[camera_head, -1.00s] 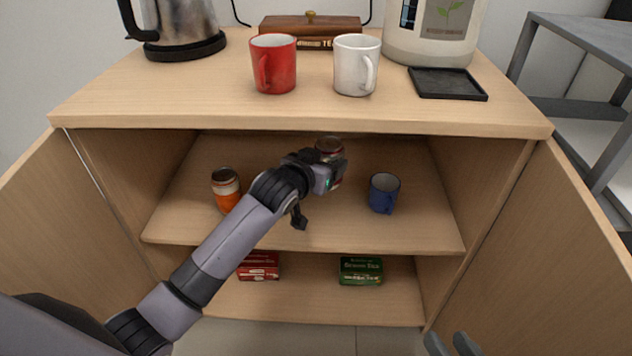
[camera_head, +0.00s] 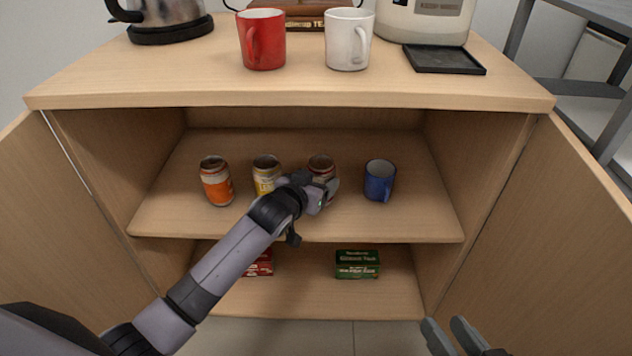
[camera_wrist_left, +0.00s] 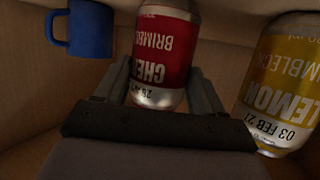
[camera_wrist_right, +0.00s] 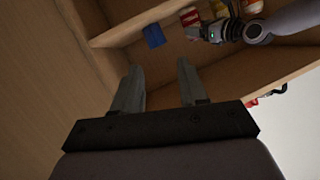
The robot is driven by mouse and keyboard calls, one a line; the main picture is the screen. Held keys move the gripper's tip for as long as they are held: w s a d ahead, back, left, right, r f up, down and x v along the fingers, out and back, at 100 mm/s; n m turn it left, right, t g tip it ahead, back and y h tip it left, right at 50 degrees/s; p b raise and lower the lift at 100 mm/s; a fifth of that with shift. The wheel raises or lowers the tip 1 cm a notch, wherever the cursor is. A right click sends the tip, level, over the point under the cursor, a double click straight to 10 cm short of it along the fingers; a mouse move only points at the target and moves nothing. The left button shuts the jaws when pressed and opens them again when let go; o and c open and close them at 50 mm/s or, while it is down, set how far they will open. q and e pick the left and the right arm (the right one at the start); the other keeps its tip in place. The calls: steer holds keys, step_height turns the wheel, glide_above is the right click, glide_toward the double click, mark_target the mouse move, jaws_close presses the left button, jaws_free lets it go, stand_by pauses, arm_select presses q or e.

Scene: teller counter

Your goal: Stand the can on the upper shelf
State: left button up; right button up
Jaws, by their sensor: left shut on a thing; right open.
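The red cherry can (camera_head: 321,165) is upright in the middle of the cabinet's upper shelf (camera_head: 400,222), between a yellow lemon can (camera_head: 266,172) and a blue mug (camera_head: 380,180). My left gripper (camera_head: 328,192) is shut around it. The left wrist view shows the red can (camera_wrist_left: 165,50) between the fingers, upside down in that picture, its base close to or on the shelf; I cannot tell whether it touches. The yellow can (camera_wrist_left: 285,85) and blue mug (camera_wrist_left: 90,30) are on either side, apart from it. My right gripper (camera_head: 447,328) is open and empty, low outside the cabinet.
An orange can (camera_head: 216,182) stands at the upper shelf's left. Red (camera_head: 260,263) and green (camera_head: 357,265) boxes are on the lower shelf. Both doors are open. The countertop holds a red mug (camera_head: 263,42), a white mug (camera_head: 348,42), a kettle and a black tray (camera_head: 445,60).

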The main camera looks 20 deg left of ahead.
arm_select(q)
steer(key=o, duration=1.3)
steer(key=shift+f, duration=0.1)
steer(key=shift+o, duration=0.2)
